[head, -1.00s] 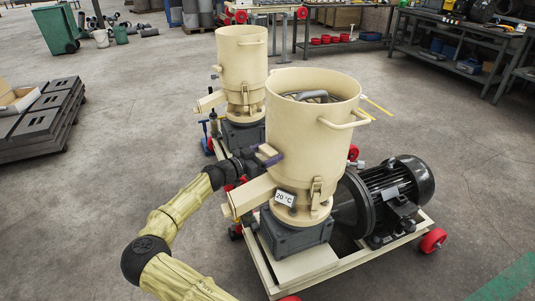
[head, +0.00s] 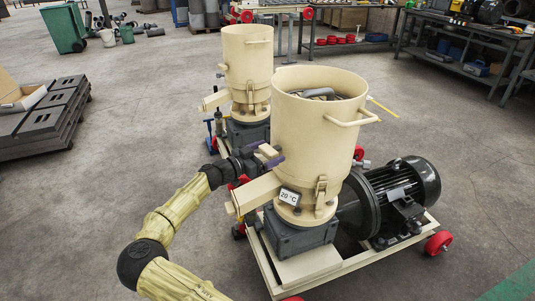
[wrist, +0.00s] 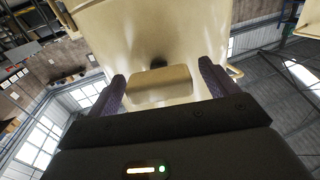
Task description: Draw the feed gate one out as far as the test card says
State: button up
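The front pellet mill has a cream hopper (head: 318,125) with a small cream block (head: 267,151), probably the feed gate handle, on its left side. My gripper (head: 266,153) reaches it from the left. In the wrist view the block (wrist: 160,87) lies between my two purple fingers, against the cream hopper wall. The fingers are apart, with a slight gap beside the block, so they do not look closed on it. No test card can be made out. A white "20 °C" label (head: 289,197) is on the mill below the hopper.
A second cream mill (head: 248,60) stands behind. A cream chute (head: 256,193) juts out just below my gripper. The motor (head: 402,192) is at the right of the front mill. Stacked dark blocks (head: 42,117) lie at left. The floor between is clear.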

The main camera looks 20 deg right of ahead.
jog(key=shift+a, duration=0.1)
jog(key=v, duration=1.7)
jog(key=shift+p, duration=0.35)
jog(key=shift+s+a, duration=0.15)
